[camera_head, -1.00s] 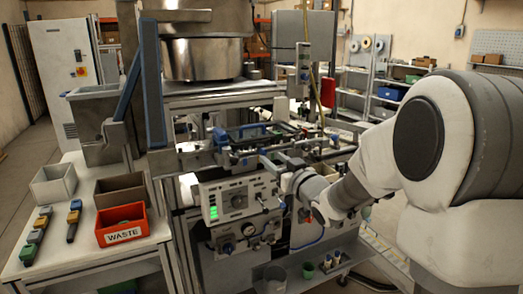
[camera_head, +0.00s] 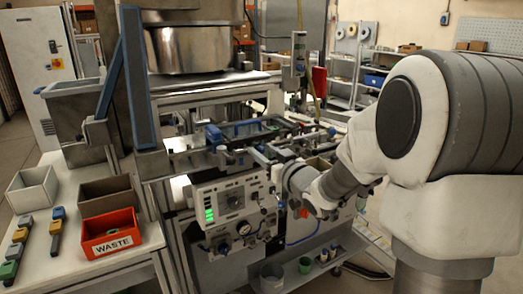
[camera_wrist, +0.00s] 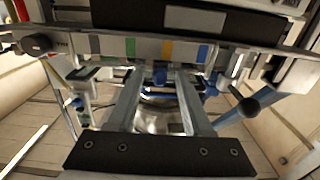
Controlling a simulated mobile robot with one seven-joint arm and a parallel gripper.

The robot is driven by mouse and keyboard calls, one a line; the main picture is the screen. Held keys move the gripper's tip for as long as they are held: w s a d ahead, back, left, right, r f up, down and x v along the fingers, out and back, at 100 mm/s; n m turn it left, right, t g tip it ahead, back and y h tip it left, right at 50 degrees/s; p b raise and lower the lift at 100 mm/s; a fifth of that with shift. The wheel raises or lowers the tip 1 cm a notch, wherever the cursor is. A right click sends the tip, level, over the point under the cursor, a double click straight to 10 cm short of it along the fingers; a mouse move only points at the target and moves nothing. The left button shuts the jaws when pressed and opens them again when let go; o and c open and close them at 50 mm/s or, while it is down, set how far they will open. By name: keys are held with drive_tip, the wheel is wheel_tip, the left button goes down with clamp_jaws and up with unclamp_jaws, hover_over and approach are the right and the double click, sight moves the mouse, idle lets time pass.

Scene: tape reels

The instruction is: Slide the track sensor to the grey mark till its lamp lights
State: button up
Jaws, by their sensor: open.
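In the wrist view, a pale strip carries a grey mark (camera_wrist: 95,44) at left, then green, orange and blue marks to the right. A small dark piece (camera_wrist: 160,73), perhaps the track sensor, shows just below the strip, between the green and orange marks. My gripper (camera_wrist: 159,78) is open, with one finger on each side of this piece. I cannot tell whether either finger touches it. No lit lamp can be made out on it. In the head view, my wrist is close in front of the machine's rail, and the sensor cannot be made out.
A metal bar (camera_wrist: 60,37) and a black knob (camera_wrist: 36,44) are near the strip's left end. Another black knob (camera_wrist: 248,107) stands at right. In the head view, a control panel (camera_head: 228,200) with green lights is left of my wrist. A red WASTE bin (camera_head: 110,232) is on the side table.

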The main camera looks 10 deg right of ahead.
clamp_jaws()
idle(0.3)
idle(1.2)
